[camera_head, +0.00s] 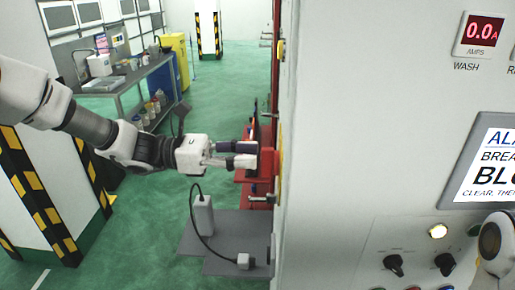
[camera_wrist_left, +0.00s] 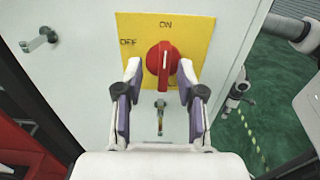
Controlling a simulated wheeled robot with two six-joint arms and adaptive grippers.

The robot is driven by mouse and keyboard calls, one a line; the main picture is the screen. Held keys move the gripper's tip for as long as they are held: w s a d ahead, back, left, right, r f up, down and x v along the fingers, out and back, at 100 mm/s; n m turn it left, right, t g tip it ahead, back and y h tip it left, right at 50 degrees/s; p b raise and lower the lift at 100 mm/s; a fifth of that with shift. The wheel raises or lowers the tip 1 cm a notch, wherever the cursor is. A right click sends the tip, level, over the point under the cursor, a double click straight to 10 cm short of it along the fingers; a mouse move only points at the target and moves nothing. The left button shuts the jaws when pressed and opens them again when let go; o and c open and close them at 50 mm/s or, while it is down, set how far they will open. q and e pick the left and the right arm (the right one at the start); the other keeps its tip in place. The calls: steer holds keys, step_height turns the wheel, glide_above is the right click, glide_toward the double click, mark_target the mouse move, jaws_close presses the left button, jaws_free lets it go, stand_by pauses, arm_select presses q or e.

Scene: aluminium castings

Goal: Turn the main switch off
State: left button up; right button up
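The main switch is a red rotary knob (camera_wrist_left: 162,60) on a yellow plate (camera_wrist_left: 205,35) marked ON at the top and OFF at the left. Its grip bar stands about upright, in line with ON. In the head view the knob (camera_head: 267,162) juts from the cabinet's side, seen edge-on. My left gripper (camera_head: 248,154) reaches it from the left. In the left wrist view the gripper (camera_wrist_left: 160,68) is open, one fingertip on each side of the knob; gaps show beside the knob, and I cannot tell if either finger touches.
The cabinet front (camera_head: 375,130) carries a red AMPS display (camera_head: 482,33), an alarm screen (camera_head: 490,165), black knobs (camera_head: 394,265) and lamps. A striped pillar (camera_head: 45,205) and a workbench (camera_head: 130,80) stand left.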

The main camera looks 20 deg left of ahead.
arm_select(q)
steer(key=shift+s+d+r, duration=0.1)
steer(key=shift+d+r, duration=0.05)
steer(key=shift+d, duration=0.9)
jaws_close()
arm_select(e)
steer(key=shift+s+r, duration=0.2)
steer(key=shift+r, duration=0.3)
